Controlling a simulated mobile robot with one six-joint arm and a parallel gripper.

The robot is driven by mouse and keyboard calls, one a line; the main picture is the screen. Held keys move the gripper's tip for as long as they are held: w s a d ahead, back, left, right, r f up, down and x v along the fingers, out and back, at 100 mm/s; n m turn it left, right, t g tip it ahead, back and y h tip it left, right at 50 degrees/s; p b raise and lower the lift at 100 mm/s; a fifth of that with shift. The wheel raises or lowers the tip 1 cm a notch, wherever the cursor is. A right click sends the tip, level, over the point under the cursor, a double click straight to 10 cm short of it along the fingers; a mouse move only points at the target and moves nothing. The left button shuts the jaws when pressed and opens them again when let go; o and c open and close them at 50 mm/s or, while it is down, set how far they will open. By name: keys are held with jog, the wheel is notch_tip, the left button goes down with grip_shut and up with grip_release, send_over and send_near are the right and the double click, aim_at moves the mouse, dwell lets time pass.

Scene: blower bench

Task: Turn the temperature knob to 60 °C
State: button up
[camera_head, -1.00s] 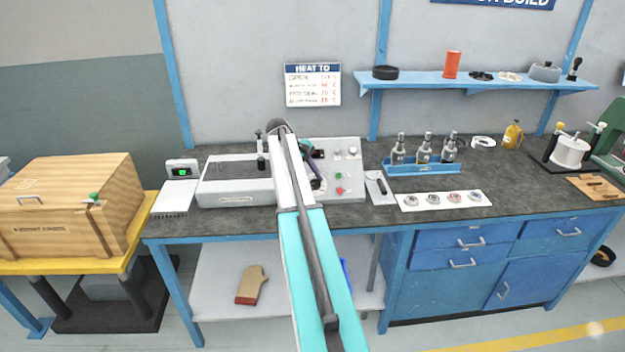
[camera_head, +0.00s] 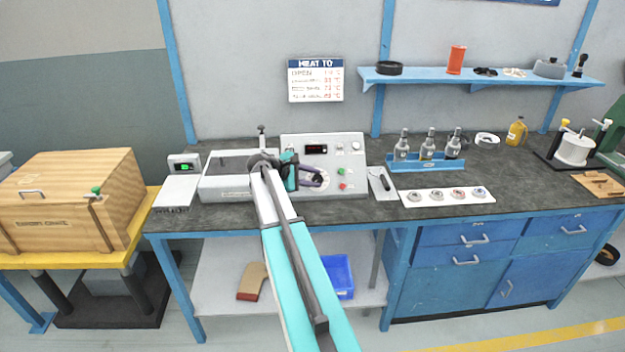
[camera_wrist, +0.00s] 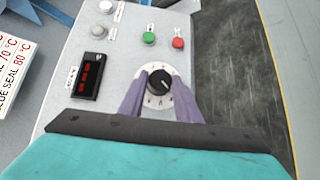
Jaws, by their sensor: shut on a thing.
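The black temperature knob (camera_wrist: 159,81) sits in a white marked dial on the grey control panel (camera_head: 353,186). My gripper (camera_wrist: 160,84) has its two purple fingers on either side of the knob, shut on it. A white pointer line shows on the knob, but the dial numbers are too small to read. The red digital display (camera_wrist: 88,75) is lit in the wrist view; its digits are not legible. It also shows in the head view (camera_head: 316,149).
A green button (camera_wrist: 149,39) and a red button (camera_wrist: 178,43) are beside the dial. A heat chart (camera_head: 315,80) hangs on the wall. A bottle rack (camera_head: 425,166) and a white strip with several round parts (camera_head: 447,197) stand to the right.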

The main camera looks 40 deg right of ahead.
jog(key=shift+w+n, duration=0.1)
jog(key=shift+n, duration=0.2)
jog(key=o, duration=1.1)
jog(key=shift+c, duration=0.2)
jog(key=shift+a, duration=0.15)
jog(key=b+v, duration=0.2)
jog(key=v, duration=1.1)
jog(key=shift+a, duration=0.3)
jog(key=shift+r, duration=0.15)
